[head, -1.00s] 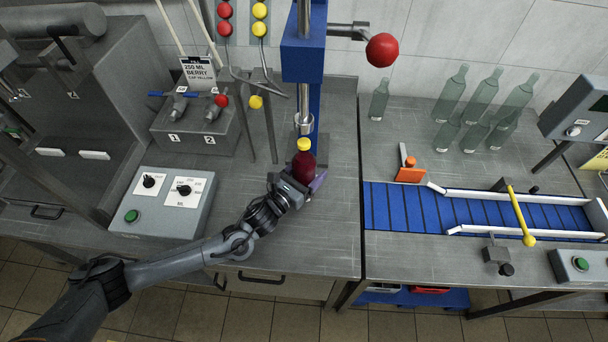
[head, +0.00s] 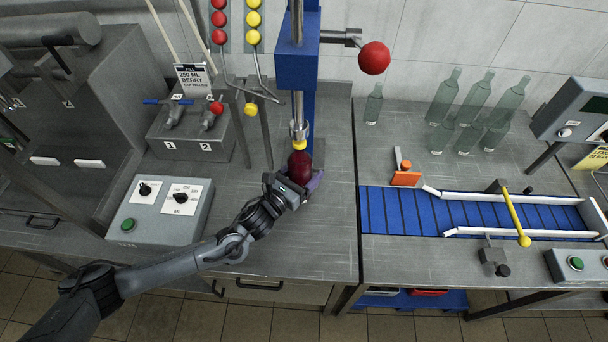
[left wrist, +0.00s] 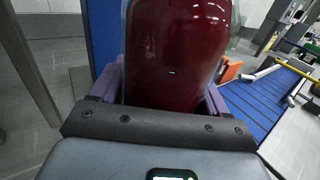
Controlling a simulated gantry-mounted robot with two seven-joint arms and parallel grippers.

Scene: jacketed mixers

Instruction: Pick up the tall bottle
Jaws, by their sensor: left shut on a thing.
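A dark red filled bottle (head: 300,167) stands upright under the blue capping press (head: 308,60), its top at the press head. My left gripper (head: 298,188) is shut on this bottle from the front. In the left wrist view the dark red bottle (left wrist: 180,50) fills the space between the purple fingers (left wrist: 160,95). Several clear empty bottles stand at the back right, some tall (head: 477,98) and some shorter. One small clear bottle (head: 374,104) stands apart, just right of the press. My right gripper is not in view.
A blue conveyor (head: 400,212) with white rails and a yellow bar (head: 515,215) lies on the right. A control box with dials (head: 160,208) and a two-tap filler (head: 190,132) stand on the left. The front counter between them is clear.

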